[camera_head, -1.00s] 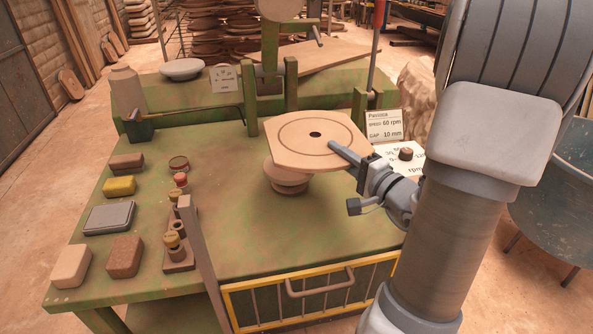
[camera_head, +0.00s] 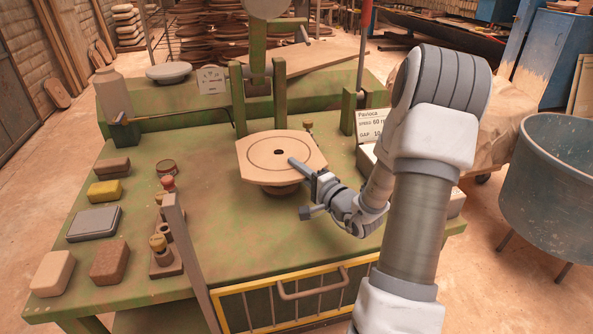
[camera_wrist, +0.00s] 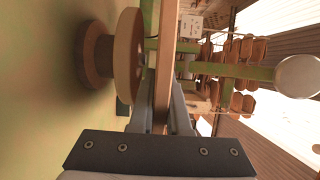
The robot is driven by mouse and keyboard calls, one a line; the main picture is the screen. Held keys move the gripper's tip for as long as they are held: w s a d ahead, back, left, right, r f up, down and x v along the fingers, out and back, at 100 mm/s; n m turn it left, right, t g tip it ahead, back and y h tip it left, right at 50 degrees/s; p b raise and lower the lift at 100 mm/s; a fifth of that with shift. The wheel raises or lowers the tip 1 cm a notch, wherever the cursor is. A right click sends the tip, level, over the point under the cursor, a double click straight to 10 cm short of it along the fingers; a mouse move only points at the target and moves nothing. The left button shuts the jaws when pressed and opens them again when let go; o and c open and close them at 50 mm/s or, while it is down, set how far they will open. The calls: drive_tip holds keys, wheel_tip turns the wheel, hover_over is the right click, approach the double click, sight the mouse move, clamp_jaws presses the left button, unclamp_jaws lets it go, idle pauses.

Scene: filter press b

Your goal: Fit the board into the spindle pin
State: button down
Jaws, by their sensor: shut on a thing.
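The board (camera_head: 258,163) is a flat tan plate with cut corners, a ring line and a dark central hole. My gripper (camera_head: 303,168) is shut on its right edge and holds it roughly level. The round spindle head (camera_head: 284,190) is mostly hidden under the board. In the wrist view the board (camera_wrist: 165,65) shows edge-on between my fingers (camera_wrist: 160,115). The spindle head (camera_wrist: 127,62) lies close beside it there, with a narrow gap between them. I cannot make out the spindle pin, and the board hides the spindle's top in the head view.
Green posts (camera_head: 280,98) stand just behind the board. Bricks, a yellow sponge (camera_head: 105,190) and a grey block (camera_head: 94,223) lie on the left of the green table. A row of knobs (camera_head: 163,250) and a yellow-framed guard (camera_head: 297,296) are in front. A sign (camera_head: 371,124) stands right.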

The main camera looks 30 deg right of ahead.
drive_tip(key=shift+f+b, duration=0.25)
drive_tip(key=shift+b, duration=0.2)
drive_tip(key=shift+f+b, duration=0.3)
drive_tip(key=shift+b, duration=0.1)
drive_tip(key=c, duration=0.9)
unclamp_jaws()
drive_tip(key=shift+r, duration=0.1)
drive_tip(key=shift+r+p, duration=0.65)
drive_tip(key=shift+p, duration=0.4)
drive_tip(key=s, duration=0.4)
drive_tip(key=s+d, duration=0.1)
drive_tip(key=s, duration=0.7)
drive_tip(key=shift+d+f, duration=0.15)
